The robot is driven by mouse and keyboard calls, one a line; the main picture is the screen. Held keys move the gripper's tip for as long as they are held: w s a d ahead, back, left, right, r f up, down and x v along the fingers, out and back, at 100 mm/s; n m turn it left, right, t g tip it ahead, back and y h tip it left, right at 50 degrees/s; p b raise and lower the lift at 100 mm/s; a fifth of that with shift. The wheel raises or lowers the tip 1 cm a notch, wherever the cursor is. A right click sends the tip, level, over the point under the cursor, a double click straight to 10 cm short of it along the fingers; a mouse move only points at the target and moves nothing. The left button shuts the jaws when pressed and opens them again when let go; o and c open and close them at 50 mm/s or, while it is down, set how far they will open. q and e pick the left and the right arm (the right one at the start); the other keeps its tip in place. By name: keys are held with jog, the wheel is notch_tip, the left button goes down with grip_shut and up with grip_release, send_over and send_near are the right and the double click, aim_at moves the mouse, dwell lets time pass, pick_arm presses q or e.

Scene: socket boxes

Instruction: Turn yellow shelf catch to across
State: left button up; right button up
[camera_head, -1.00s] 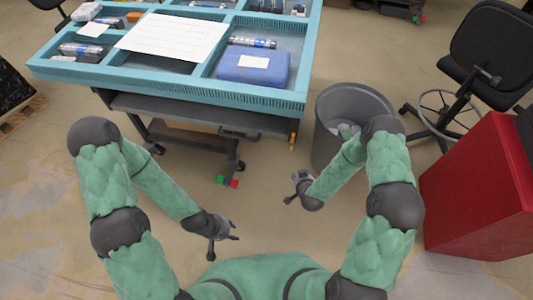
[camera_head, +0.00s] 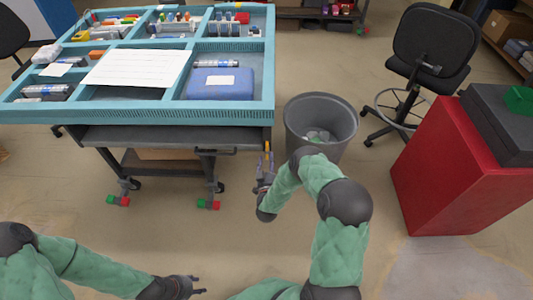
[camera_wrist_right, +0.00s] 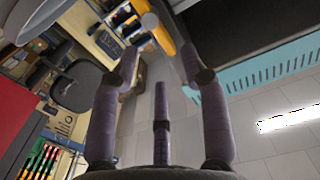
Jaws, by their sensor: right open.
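The yellow shelf catch (camera_head: 267,150) is at the right front corner of the workbench, below the blue tray. It looks like a narrow upright strip in the head view. In the right wrist view the catch (camera_wrist_right: 161,36) is a slanted yellow bar beside a pale round knob, just beyond the fingertips. My right gripper (camera_head: 265,174) is open, close in front of the catch; its fingers (camera_wrist_right: 160,66) point at it with the bar roughly between their lines. I cannot tell if they touch. My left gripper (camera_head: 197,284) is low at the bottom, empty and away from the bench; its opening is unclear.
The blue compartment tray (camera_head: 150,112) tops the dark wheeled bench (camera_head: 160,137). A red cabinet (camera_head: 440,180) and a black chair (camera_head: 430,45) are further right. Floor in front is clear.

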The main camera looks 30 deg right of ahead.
aim_at(267, 151)
jog(key=b+x, duration=0.1)
jog(key=x, duration=0.5)
grip_shut()
